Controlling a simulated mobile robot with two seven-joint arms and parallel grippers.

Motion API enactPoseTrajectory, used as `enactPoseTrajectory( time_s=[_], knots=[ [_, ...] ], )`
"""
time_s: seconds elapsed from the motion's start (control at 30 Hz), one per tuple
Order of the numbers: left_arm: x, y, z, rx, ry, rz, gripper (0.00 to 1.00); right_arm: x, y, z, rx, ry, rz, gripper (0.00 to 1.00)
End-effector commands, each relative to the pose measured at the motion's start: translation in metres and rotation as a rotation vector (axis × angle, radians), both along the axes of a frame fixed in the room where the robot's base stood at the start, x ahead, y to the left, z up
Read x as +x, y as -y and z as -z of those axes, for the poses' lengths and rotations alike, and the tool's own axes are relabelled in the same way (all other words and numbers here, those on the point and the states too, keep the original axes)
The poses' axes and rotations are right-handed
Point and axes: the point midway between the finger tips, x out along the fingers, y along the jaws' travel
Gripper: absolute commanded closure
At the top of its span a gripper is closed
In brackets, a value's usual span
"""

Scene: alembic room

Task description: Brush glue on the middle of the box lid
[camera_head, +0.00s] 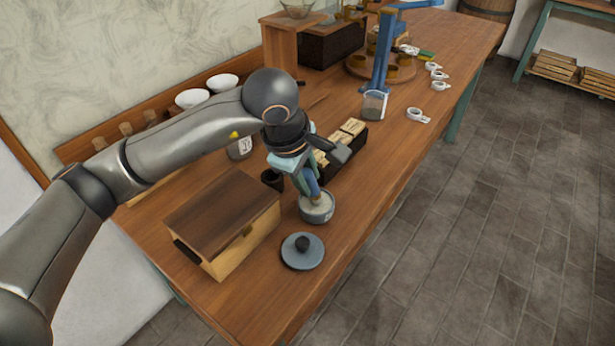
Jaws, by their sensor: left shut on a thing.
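The wooden box (239,238) stands near the front left of the table, with its flat brown lid (222,207) shut. A small grey pot (317,213) stands to the right of the box. My left gripper (303,180) is above the pot, shut on a brush with a blue handle (311,184). The brush points down, and its lower end is at or in the pot's mouth; the bristles are hard to make out. A round grey-blue pot lid with a dark knob (302,251) lies on the table in front of the pot. My right gripper does not show.
A dark tray of small labelled blocks (346,138) and a small dark cup (271,179) stand behind the pot. White bowls (209,89) sit on the back ledge. A blue stand (379,66) with a glass beaker (374,105) is farther right. The front right tabletop is clear.

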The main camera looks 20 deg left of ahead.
Motion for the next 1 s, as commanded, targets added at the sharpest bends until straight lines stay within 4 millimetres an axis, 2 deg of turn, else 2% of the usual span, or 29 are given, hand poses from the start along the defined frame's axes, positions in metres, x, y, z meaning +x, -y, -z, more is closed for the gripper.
enactPoseTrajectory(
  time_s=[0.57,1.0],
  knots=[
    [-0.002,-0.001,0.003,0.006,-0.011,0.000,1.00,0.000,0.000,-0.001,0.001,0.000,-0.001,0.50],
    [0.000,0.000,-0.033,0.002,-0.004,0.000,1.00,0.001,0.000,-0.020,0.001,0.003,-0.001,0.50]
  ],
)
